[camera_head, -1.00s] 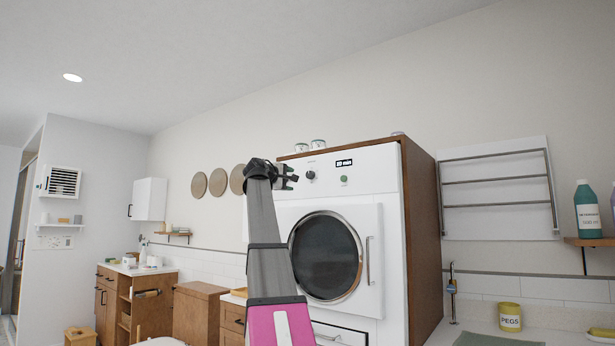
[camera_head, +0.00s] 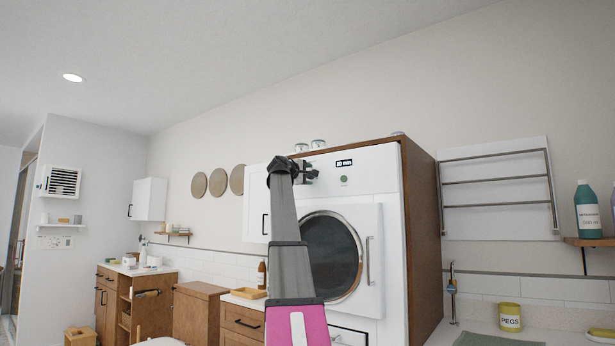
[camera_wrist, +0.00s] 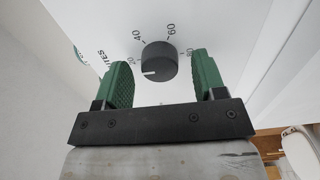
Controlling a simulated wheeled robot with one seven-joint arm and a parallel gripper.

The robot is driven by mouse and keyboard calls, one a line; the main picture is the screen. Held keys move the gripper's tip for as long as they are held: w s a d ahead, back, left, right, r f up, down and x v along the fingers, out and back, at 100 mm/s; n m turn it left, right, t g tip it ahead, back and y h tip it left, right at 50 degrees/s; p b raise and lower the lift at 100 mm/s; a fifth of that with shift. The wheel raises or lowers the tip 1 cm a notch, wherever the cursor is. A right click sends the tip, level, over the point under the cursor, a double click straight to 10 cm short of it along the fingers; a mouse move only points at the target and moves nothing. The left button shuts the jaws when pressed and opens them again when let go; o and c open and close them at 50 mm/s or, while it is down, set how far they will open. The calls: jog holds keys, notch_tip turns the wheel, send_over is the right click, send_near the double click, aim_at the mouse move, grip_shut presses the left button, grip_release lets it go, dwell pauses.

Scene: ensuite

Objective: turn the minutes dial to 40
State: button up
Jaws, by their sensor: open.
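The minutes dial (camera_wrist: 160,62) is a dark round knob on the white front panel of the dryer (camera_head: 375,180). In the wrist view, its white pointer mark is on the left side, near or just below the 20. The printed 40 is at its upper left, 60 at its upper right and 80 at its right. My gripper (camera_wrist: 159,66) is open, with one green finger on each side of the dial and a visible gap on both sides. In the head view, my gripper (camera_head: 308,172) covers the dial.
A small dark display (camera_head: 344,163), too small to read, and a green button (camera_head: 344,181) are right of my gripper. The dryer's round door (camera_head: 332,255) is below. Jars (camera_head: 318,144) stand on top. A white cabinet (camera_head: 256,205) is left of the dryer.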

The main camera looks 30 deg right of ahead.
jog(key=shift+w+d, duration=0.1)
jog(key=shift+d, duration=0.05)
jog(key=c, duration=0.9)
jog(key=shift+m, duration=0.3)
jog(key=m, duration=1.1)
